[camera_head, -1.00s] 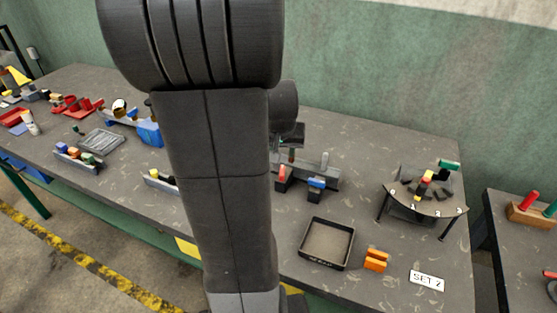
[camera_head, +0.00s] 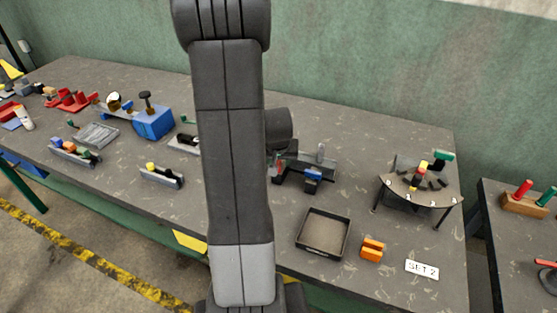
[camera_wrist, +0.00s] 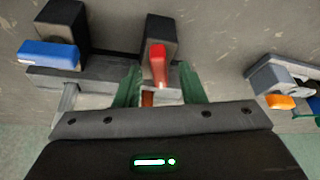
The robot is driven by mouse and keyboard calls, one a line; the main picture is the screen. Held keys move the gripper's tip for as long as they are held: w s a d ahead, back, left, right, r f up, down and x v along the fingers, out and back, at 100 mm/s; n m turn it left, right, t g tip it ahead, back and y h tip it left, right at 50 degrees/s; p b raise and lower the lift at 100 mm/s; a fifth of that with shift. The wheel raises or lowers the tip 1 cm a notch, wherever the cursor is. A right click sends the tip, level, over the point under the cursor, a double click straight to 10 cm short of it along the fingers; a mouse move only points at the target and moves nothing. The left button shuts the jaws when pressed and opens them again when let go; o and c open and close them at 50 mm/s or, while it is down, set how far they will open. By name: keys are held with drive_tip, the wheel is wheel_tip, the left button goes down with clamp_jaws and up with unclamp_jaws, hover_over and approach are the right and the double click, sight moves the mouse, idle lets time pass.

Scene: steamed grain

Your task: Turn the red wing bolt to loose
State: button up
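The red wing bolt (camera_wrist: 157,62) stands out from a dark block (camera_wrist: 160,28) in the wrist view. My gripper (camera_wrist: 160,70) is open, with one green finger on each side of the red bolt; I cannot tell whether either touches it. A reddish-brown piece (camera_wrist: 148,98) shows between the fingers, closer to the palm. In the head view the red bolt (camera_head: 280,163) is partly visible beside my arm, which hides most of my gripper.
A blue-handled bolt (camera_wrist: 48,54) on a similar block is left of the red one in the wrist view. In the head view, a black tray (camera_head: 322,234), an orange block (camera_head: 372,248) and a curved stand (camera_head: 420,190) are nearby.

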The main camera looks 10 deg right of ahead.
drive_tip(key=shift+c, duration=0.3)
clamp_jaws()
drive_tip(key=shift+r+n+p, duration=0.1)
drive_tip(key=shift+n+p, duration=0.3)
drive_tip(key=shift+p, duration=0.25)
drive_tip(key=shift+d+f+n+y, duration=0.1)
drive_tip(key=shift+f+n+y, duration=0.1)
drive_tip(key=shift+n+y, duration=0.25)
drive_tip(key=shift+b, duration=0.3)
drive_tip(key=shift+r+n, duration=0.1)
drive_tip(key=shift+n, duration=0.25)
drive_tip(key=shift+o, duration=0.3)
unclamp_jaws()
